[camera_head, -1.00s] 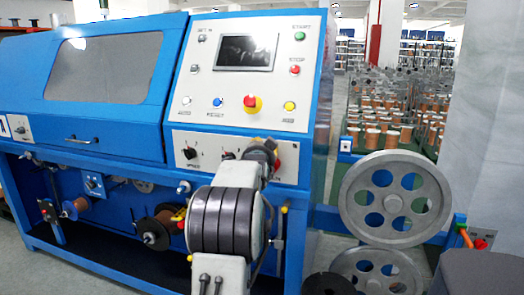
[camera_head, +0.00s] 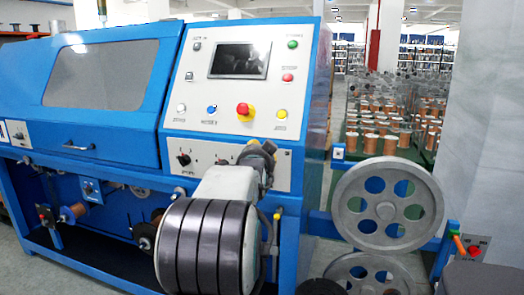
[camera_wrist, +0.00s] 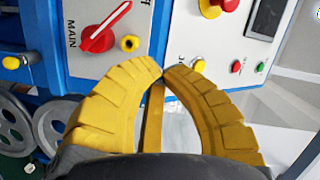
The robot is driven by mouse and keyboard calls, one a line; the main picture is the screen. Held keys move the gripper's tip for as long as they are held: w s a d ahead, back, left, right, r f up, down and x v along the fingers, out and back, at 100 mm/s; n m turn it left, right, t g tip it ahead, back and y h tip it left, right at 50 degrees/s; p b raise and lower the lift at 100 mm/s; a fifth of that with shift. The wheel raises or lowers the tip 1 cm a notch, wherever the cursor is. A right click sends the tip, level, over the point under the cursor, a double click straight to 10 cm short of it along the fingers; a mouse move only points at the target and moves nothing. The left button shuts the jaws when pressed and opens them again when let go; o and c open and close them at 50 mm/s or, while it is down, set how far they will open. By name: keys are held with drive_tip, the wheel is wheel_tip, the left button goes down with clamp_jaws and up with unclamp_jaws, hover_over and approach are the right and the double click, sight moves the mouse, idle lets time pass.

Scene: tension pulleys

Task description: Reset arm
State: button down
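My gripper (camera_wrist: 163,70) has two yellow ribbed fingers in the wrist view. Their tips meet, and I see nothing held between them. Behind the fingers is a narrow yellow bar (camera_wrist: 153,118); I cannot tell what it belongs to. My arm rises in the lower middle of the head view, in front of the blue machine (camera_head: 105,115). In the wrist view the machine's panel shows tilted, with a red rotary switch (camera_wrist: 103,32) beyond the fingers at upper left.
The control panel holds a screen (camera_head: 240,60), a red emergency button (camera_head: 244,111) and small coloured buttons. A large grey pulley wheel (camera_head: 387,204) stands right of the machine, with another wheel (camera_head: 368,274) below it. Racks of copper spools (camera_head: 395,125) stand behind. A pale pillar (camera_head: 487,130) is at right.

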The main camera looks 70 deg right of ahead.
drive_tip(key=shift+v, duration=1.45)
drive_tip(key=shift+r, duration=0.1)
drive_tip(key=shift+w, duration=0.15)
drive_tip(key=w+a+n+t+y+p, duration=0.3)
drive_tip(key=w+a+n+y+p, duration=0.3)
drive_tip(key=w+a, duration=0.65)
drive_tip(key=w+a+n+t+y+p, duration=0.1)
drive_tip(key=w+a+n+y+p, duration=0.2)
drive_tip(key=a, duration=0.5)
drive_tip(key=w+a+n+y+p, duration=0.1)
drive_tip(key=w+a+n+p, duration=0.1)
drive_tip(key=a+n, duration=0.45)
drive_tip(key=s+a+n+g+y+p, duration=0.1)
drive_tip(key=s+a+n+y+p, duration=0.15)
drive_tip(key=a, duration=0.55)
drive_tip(key=s+a+n+y+p, duration=0.1)
drive_tip(key=a+n+p, duration=0.2)
drive_tip(key=a, duration=0.6)
drive_tip(key=s+a+f+n+g+y+p, duration=0.1)
drive_tip(key=s+a+n+g+y+p, duration=0.2)
drive_tip(key=s+a+n, duration=0.4)
drive_tip(key=s+a+p, duration=0.1)
drive_tip(key=s+a, duration=0.1)
drive_tip(key=a, duration=0.1)
drive_tip(key=shift+s+f+g+p, duration=0.2)
drive_tip(key=shift+s+g+p, duration=0.1)
drive_tip(key=shift+s+p, duration=0.1)
